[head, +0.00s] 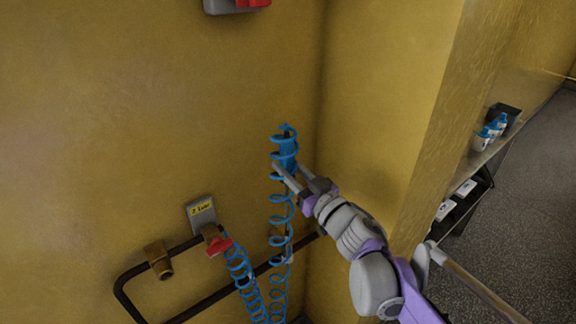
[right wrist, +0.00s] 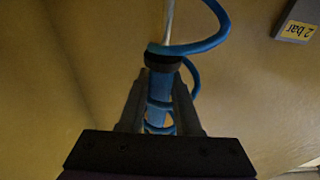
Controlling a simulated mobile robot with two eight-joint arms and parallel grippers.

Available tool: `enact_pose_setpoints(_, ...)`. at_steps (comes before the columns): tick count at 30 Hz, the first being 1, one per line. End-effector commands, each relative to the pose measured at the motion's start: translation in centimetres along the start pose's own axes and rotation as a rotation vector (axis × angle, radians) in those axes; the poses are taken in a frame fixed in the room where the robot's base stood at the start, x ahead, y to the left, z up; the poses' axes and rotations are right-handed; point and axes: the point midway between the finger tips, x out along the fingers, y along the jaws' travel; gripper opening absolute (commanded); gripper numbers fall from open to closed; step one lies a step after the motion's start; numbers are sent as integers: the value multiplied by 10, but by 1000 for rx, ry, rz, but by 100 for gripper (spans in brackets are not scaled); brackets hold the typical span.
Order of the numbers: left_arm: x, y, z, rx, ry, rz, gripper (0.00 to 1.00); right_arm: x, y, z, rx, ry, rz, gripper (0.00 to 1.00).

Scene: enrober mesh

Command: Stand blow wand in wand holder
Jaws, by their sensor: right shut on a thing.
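The blue blow wand (head: 288,150) is held by my right gripper (head: 289,169) in front of the yellow wall, near the corner. In the right wrist view the two fingers of the right gripper (right wrist: 159,100) are on either side of the wand's blue body (right wrist: 159,88), below a black collar. A thin silvery tube (right wrist: 168,22) runs on from the collar. A coiled blue hose (head: 280,225) hangs around and below the wand. I cannot clearly make out the wand holder; a brass-coloured fitting (head: 159,262) sits on the dark pipe at lower left. My left gripper is out of view.
A red-handled valve (head: 218,244) under a grey plate with a yellow label (head: 201,208) feeds a blue hose. A dark pipe (head: 133,273) runs along the wall. A wall edge (head: 432,140) stands close right of my arm, with shelves of bottles (head: 490,132) beyond.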

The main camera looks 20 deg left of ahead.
Motion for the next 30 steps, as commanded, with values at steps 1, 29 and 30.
enact_pose_setpoints(1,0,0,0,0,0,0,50,0,0,-1,0,0,0,0)
enact_pose_setpoints(29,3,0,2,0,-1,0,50,-1,0,4,0,0,0,0)
enact_pose_setpoints(30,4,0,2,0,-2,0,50,-1,0,4,0,0,0,0)
